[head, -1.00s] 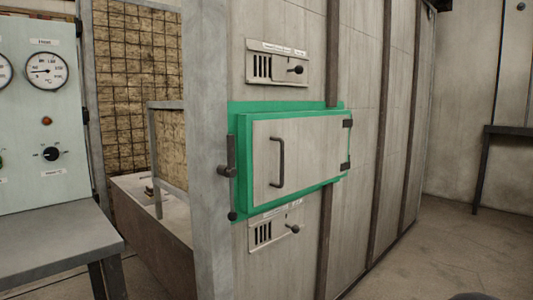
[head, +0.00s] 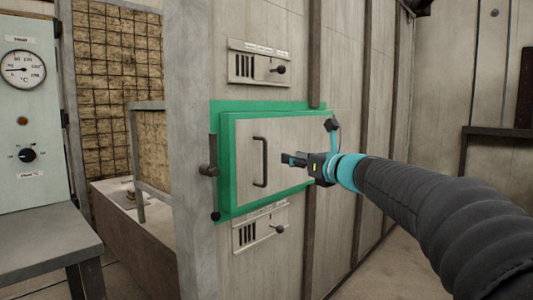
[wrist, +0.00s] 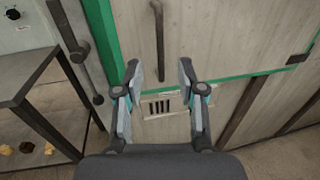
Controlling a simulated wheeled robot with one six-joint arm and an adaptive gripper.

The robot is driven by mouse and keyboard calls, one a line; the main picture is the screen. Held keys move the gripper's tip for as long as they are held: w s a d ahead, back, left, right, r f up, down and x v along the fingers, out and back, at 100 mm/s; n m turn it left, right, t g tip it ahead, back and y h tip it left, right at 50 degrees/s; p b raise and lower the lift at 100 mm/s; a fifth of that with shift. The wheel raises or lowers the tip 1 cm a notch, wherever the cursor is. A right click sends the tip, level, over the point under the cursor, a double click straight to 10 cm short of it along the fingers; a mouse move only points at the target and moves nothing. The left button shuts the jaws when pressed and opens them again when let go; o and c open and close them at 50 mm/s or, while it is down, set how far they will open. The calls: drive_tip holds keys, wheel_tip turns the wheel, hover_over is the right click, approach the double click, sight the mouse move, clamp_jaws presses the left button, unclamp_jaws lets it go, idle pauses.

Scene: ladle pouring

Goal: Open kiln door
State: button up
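The kiln door (head: 285,132) is a pale panel in a green frame (head: 229,165), and it looks shut. Its dark vertical handle (head: 265,162) is on the left part of the panel and also shows at the top of the wrist view (wrist: 159,40). A dark latch lever (head: 209,170) stands left of the frame; it shows at the upper left of the wrist view (wrist: 72,35). My gripper (head: 286,160) is in front of the door, just right of the handle and apart from it. In the wrist view its two fingers (wrist: 158,76) are spread and empty, with the handle beyond them.
Vent plates with small knobs sit above (head: 259,64) and below (head: 259,228) the door. A grey post (head: 190,130) stands left of it. A control panel (head: 25,120) and metal table (head: 45,240) are at the left. Dark vertical ribs line the kiln wall at right.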

sight(266, 151)
drive_tip(key=p+x, duration=0.2)
drive_tip(key=x, duration=1.1)
drive_tip(key=shift+w+a, duration=0.15)
clamp_jaws()
